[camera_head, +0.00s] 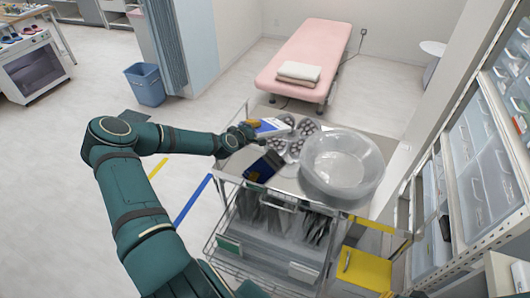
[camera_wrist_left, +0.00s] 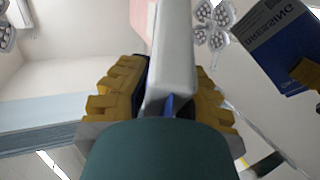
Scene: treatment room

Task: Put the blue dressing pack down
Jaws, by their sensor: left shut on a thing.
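My left gripper (camera_head: 250,127) is shut on the blue dressing pack (camera_head: 272,127), which shows blue and white at the back left of the steel cart top (camera_head: 292,178). In the left wrist view the yellow fingers of my left gripper (camera_wrist_left: 170,95) press both sides of the pack's pale narrow side (camera_wrist_left: 176,50). A gap under the pack is hard to judge. A dark blue shape with a yellow part (camera_head: 264,167) shows nearer the cart's front edge. The wrist view also has a blue lettered face (camera_wrist_left: 280,42); I cannot tell whether these are reflections or another pack.
A large clear basin (camera_head: 342,163) fills the right of the cart top. The shiny steel mirrors round lamp clusters (camera_head: 305,127). Wire baskets hang below, with a yellow bin (camera_head: 366,270) at the right. Shelves with drawers (camera_head: 480,180) stand close on the right.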

